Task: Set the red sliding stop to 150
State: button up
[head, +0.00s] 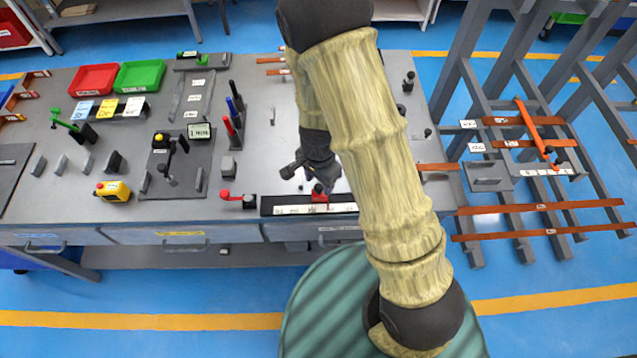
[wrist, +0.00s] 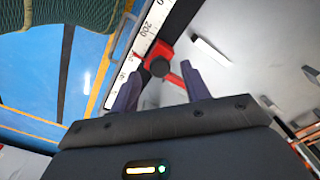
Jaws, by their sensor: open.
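The red sliding stop (head: 319,192) sits on the white scale (head: 345,207) along the table's front edge. In the wrist view the red stop (wrist: 167,51) has a dark round knob (wrist: 159,66), and the scale (wrist: 143,36) shows the number 200 close by. The exact reading at the stop is too small to tell. My gripper (head: 305,174) is just above and behind the stop. In the wrist view its fingers (wrist: 161,72) are open, one on each side of the knob in the picture. Whether they touch it I cannot tell.
A red-handled lever (head: 236,200) stands left of the scale. A copper bar (head: 438,167) lies to the right. My arm hides part of the table.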

jog(key=shift+f, duration=0.85)
grip_shut()
jog(key=shift+d, duration=0.3)
grip_release()
notch_tip(320, 180, up, 18)
jog(key=p, duration=0.1)
jog(key=shift+f, duration=0.25)
